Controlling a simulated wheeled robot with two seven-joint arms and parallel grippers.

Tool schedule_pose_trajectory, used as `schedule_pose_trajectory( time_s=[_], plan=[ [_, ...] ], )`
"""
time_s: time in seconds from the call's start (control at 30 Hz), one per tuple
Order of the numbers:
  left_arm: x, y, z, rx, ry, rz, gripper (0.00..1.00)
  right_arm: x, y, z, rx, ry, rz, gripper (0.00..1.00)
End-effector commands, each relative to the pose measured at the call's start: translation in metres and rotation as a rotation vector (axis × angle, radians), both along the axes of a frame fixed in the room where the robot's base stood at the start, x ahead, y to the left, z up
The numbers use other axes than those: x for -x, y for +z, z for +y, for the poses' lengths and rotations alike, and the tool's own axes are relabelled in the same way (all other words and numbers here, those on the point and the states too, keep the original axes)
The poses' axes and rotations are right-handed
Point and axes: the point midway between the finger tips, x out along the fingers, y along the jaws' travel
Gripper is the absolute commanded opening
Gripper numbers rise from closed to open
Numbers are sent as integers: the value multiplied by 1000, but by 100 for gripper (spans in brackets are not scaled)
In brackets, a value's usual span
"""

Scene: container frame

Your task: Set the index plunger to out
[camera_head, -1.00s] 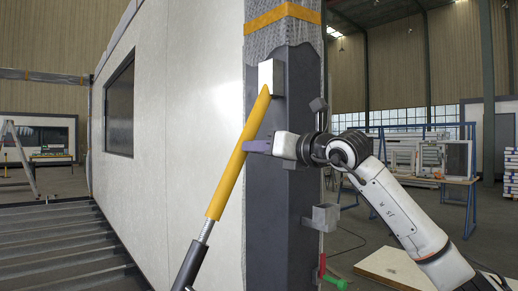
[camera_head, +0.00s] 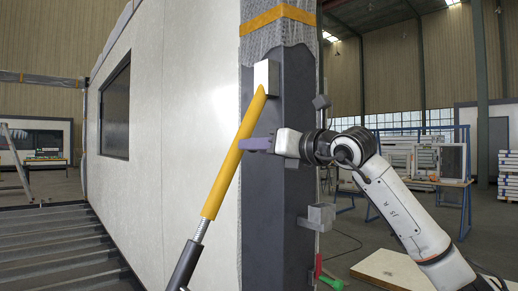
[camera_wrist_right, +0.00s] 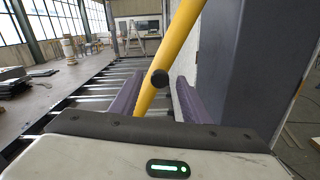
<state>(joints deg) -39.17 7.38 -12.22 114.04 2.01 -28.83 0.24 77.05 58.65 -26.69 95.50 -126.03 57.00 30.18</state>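A yellow tube (camera_head: 233,157) leans diagonally in front of the post, with a threaded rod and dark sleeve below it. In the right wrist view, a round black knob (camera_wrist_right: 159,78), which looks like the index plunger, shows end-on against the yellow tube (camera_wrist_right: 174,45). My right gripper (camera_wrist_right: 159,98) is open, its purple fingers apart on either side of the knob's line; I see no contact. In the head view my right gripper (camera_head: 252,144) reaches from the right to the tube; the knob cannot be made out there. My left gripper is not in view.
The dark post (camera_head: 275,200) stands close behind the tube, beside the white wall panel (camera_head: 185,110). A metal bracket (camera_head: 321,216) and red and green handles (camera_head: 330,283) sit low by the post. Ribbed flooring (camera_head: 60,250) lies at left.

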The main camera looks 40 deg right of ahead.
Motion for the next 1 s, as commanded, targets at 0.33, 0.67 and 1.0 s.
schedule_pose_trajectory(
  time_s=[0.33, 0.67, 1.0],
  plan=[
    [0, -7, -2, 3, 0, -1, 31, 22, -2, -2, 1, -2, -3, 42],
    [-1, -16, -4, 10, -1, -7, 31, 84, -2, -8, 2, -4, 0, 42],
    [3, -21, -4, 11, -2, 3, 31, 103, 0, -8, 0, 0, 1, 42]
  ],
)
